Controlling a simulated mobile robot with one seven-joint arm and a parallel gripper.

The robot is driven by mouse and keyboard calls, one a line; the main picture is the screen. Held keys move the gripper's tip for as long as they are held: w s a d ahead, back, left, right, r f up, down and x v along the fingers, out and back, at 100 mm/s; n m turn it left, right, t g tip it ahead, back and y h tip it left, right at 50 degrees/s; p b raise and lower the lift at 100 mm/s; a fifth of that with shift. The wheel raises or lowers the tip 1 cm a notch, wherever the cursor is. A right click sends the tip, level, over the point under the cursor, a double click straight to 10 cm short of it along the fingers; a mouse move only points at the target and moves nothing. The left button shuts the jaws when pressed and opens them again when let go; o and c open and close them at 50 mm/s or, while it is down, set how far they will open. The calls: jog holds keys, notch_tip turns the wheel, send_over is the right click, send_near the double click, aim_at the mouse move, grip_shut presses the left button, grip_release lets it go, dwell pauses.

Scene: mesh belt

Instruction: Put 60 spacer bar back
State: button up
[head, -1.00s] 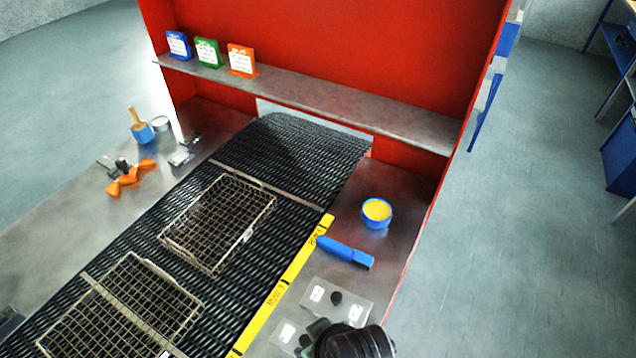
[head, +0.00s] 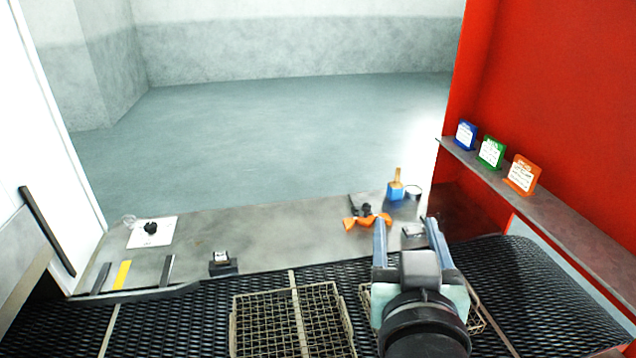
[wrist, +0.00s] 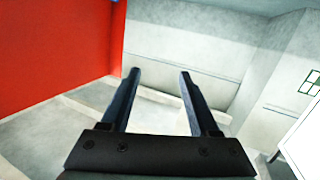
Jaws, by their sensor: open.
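In the head view, a short yellow bar (head: 122,274) lies on the metal ledge at the left, between a dark bar (head: 101,277) and another dark bar (head: 167,270). No number can be read on any of them, so I cannot tell which is the 60 spacer bar. My gripper (head: 407,226) is open and empty, raised in front of the belt and well to the right of these bars. In the wrist view my gripper (wrist: 160,74) has nothing between its fingers and faces the wall and floor.
Two wire baskets, one clear (head: 235,325) and one partly behind my gripper (head: 481,318), sit on the black mesh belt (head: 540,280). Orange pieces (head: 366,222), a blue pot (head: 395,191) and a small black block (head: 222,263) stand on the ledge. A red housing (head: 570,90) rises at right.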

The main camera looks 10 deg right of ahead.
jog(key=s+a+r+t+y, duration=0.1)
jog(key=a+r, duration=0.4)
jog(key=r, duration=0.5)
jog(key=s+a+r+n+t+y, duration=0.1)
jog(key=s+a+r+t, duration=0.3)
jog(key=r, duration=0.5)
jog(key=s+a+r+n+t+y, duration=0.1)
jog(key=a+r+t, duration=0.4)
jog(key=r, duration=0.5)
jog(key=shift+s+a+r+t+y, duration=0.3)
jog(key=shift+s+t+y, duration=0.3)
jog(key=shift+s, duration=0.35)
